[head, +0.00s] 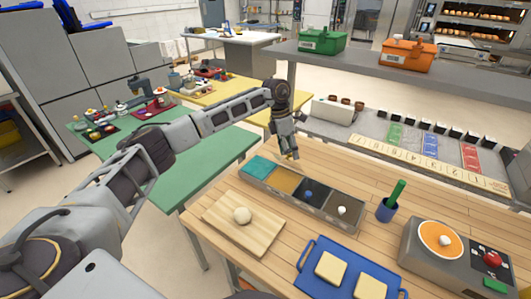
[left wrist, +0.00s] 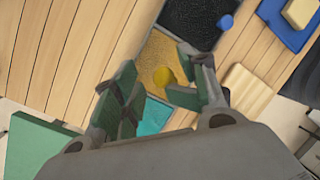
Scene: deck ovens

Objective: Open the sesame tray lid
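The seed tray is a long box on the wooden counter with teal, tan, dark and grey-brown sections in the head view. The tan sesame section (head: 286,181) is second from the left; it also shows in the left wrist view (left wrist: 158,58), with a yellow knob (left wrist: 164,76) on it. My left gripper (head: 290,156) points down at the tray's back edge near this section. In the left wrist view its fingers (left wrist: 157,80) are spread, with the knob between them in the picture; contact cannot be told. My right gripper is not in view.
The dark section has a blue knob (head: 309,194). A wooden board (head: 262,238) with a dough ball lies in front of the tray. A grey shelf (head: 380,70) stands behind.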

